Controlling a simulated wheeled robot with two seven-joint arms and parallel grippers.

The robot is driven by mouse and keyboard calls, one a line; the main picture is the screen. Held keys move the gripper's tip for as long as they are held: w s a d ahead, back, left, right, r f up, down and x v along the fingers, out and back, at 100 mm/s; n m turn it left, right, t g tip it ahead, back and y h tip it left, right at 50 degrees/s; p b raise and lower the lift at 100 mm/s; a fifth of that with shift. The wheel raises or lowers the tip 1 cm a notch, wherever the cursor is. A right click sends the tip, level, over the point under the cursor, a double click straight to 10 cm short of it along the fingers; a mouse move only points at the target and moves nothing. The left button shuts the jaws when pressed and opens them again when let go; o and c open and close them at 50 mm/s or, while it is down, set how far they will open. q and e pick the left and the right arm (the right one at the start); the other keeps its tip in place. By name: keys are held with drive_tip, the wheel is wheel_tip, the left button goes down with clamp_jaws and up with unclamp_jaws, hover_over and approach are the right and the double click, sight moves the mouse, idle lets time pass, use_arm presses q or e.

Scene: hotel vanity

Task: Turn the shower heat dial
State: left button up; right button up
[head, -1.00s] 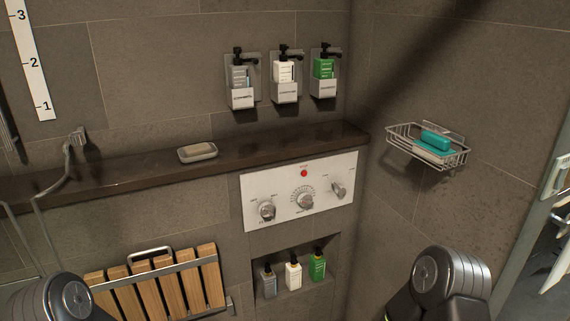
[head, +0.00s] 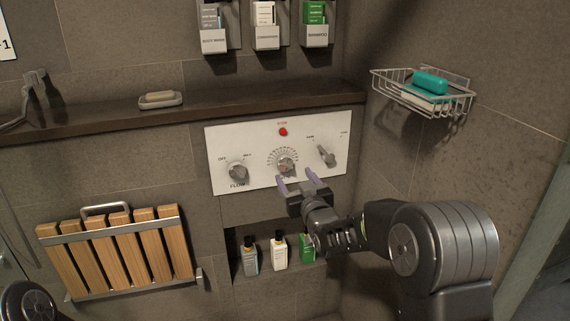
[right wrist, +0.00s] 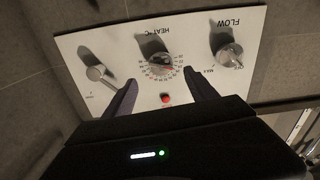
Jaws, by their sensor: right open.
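The heat dial (head: 286,166) is a silver knob ringed by a printed scale, in the middle of a white control panel (head: 215,150) on the wall. In the right wrist view, upside down, the dial (right wrist: 158,64) has a red mark at its rim and lies just beyond and between the fingers. My right gripper (head: 297,178) is open and empty, its purple fingers just below and in front of the dial. Whether they touch the panel is unclear. My left gripper is out of view.
The flow knob (head: 237,172) is left of the dial, a lever knob (head: 327,156) right, and a red button (head: 283,132) above. A dark ledge (head: 230,108) runs above the panel. Bottles stand in a niche below. A wire basket (head: 420,98) hangs on the right wall.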

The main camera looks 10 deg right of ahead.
sight(286, 166)
drive_tip(key=shift+s+a, duration=0.1)
drive_tip(key=shift+a, duration=0.05)
drive_tip(key=shift+w+a, duration=0.2)
drive_tip(key=shift+w, duration=3.6)
drive_tip(key=shift+c, duration=0.3)
drive_tip(key=c, duration=1.3)
drive_tip(key=shift+f, duration=0.1)
